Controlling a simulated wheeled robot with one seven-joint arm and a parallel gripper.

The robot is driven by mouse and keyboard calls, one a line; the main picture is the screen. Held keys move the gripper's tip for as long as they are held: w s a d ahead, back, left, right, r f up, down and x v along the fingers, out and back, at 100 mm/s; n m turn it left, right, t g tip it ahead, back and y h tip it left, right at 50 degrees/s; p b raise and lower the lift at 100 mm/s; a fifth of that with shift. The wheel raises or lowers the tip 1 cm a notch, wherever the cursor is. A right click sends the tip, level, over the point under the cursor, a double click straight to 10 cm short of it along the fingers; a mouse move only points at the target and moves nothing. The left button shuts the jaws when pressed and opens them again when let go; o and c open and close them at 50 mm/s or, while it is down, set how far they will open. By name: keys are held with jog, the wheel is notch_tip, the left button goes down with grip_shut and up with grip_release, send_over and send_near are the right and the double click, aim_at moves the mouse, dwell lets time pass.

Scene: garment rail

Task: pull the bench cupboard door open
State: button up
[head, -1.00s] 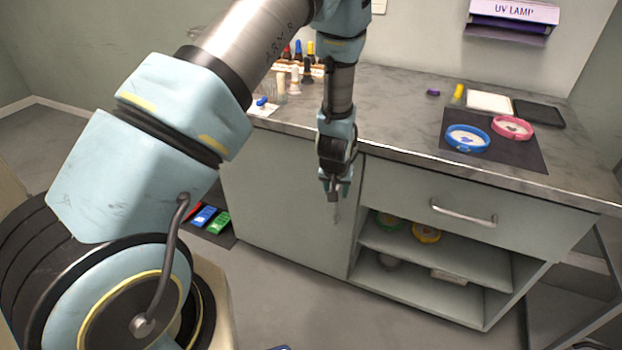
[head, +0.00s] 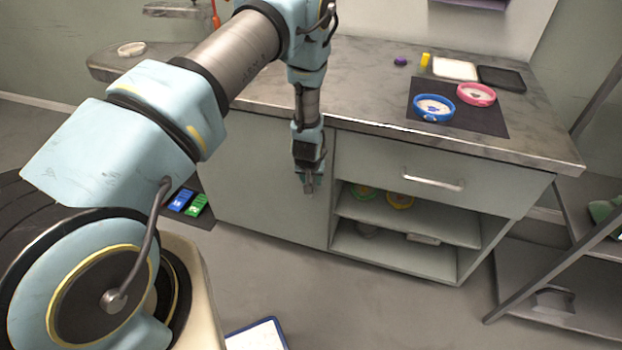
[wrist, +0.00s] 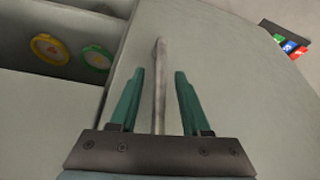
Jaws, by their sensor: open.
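The cupboard door (head: 255,185) is the flat grey-green panel on the left of the bench front, and it looks shut. In the wrist view the door (wrist: 215,50) fills most of the picture. Its bar handle (wrist: 160,85) runs lengthwise between the two green fingers. My gripper (head: 309,190) is at the right part of the door in the head view, and it hides the handle there. In the wrist view my gripper (wrist: 158,85) is open, with one finger on each side of the handle and a visible gap to each.
Right of the door are a drawer with a bar handle (head: 433,181) and open shelves (head: 400,222) holding round containers. Blue and green boxes (head: 187,202) lie on a dark floor mat at left. A blue-edged board (head: 256,335) lies on the floor in front. A rack (head: 560,290) stands at right.

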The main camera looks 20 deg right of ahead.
grip_shut()
dwell(0.4)
dwell(1.1)
